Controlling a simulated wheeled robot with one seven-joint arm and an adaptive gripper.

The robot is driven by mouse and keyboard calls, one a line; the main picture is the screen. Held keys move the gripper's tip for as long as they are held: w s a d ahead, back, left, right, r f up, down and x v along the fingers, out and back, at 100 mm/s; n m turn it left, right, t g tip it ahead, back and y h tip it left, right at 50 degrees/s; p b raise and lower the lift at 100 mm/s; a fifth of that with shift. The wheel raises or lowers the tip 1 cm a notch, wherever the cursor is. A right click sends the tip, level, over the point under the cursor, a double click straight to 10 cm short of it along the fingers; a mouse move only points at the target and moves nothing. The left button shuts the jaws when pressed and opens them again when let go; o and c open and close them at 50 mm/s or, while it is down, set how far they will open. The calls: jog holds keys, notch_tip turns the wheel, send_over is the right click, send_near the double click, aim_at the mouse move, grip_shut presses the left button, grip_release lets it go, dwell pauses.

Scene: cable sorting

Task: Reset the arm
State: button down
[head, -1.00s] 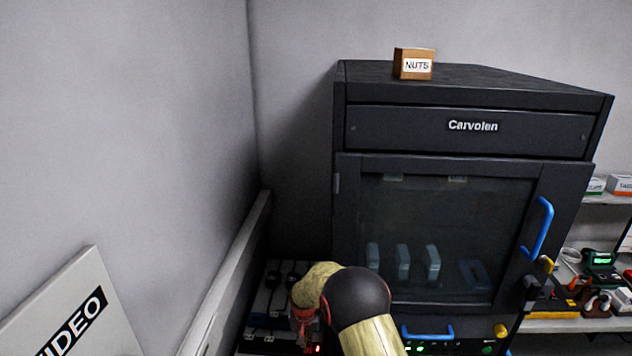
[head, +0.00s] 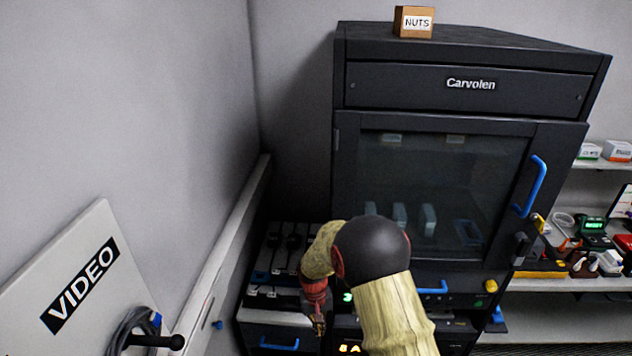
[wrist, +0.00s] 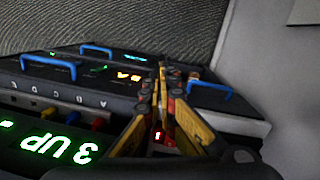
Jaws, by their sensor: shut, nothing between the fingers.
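My gripper (head: 318,326) hangs low at the bottom centre of the head view, at the end of my bent arm, in front of the rack of dark units left of the cabinet. In the wrist view its yellow and dark fingers (wrist: 160,100) are shut with nothing held between them. Behind and left of them are dark units with blue handles and lit displays, one reading "3 UP" (wrist: 58,146). My arm hides part of the cabinet's lower front in the head view.
A tall black Carvolen cabinet (head: 470,84) with a glass door and blue handle stands centre right, a NUTS box (head: 414,22) on top. A VIDEO panel (head: 80,285) with a cable coil (head: 135,328) is at lower left. Shelves (head: 560,284) with small items are at right.

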jog(key=s+d+r+b, duration=0.2)
jog(key=s+d+r, duration=0.2)
jog(key=s+r, duration=0.35)
jog(key=s+d+r+b, duration=0.3)
jog(key=s+d+r, duration=0.25)
jog(key=r, duration=0.35)
jog(key=s+d+r+t+b, duration=0.3)
jog(key=s+d+r+b, duration=0.1)
jog(key=s, duration=0.5)
jog(key=s+d+r+m+t+b, duration=0.1)
jog(key=s+d+r+t+b, duration=0.2)
jog(key=s, duration=0.5)
notch_tip(320, 180, up, 2)
jog(key=shift+s+d+r+m+y+b, duration=0.1)
jog(key=shift+s+d+m+y+b, duration=0.25)
jog(key=shift+d+b, duration=0.35)
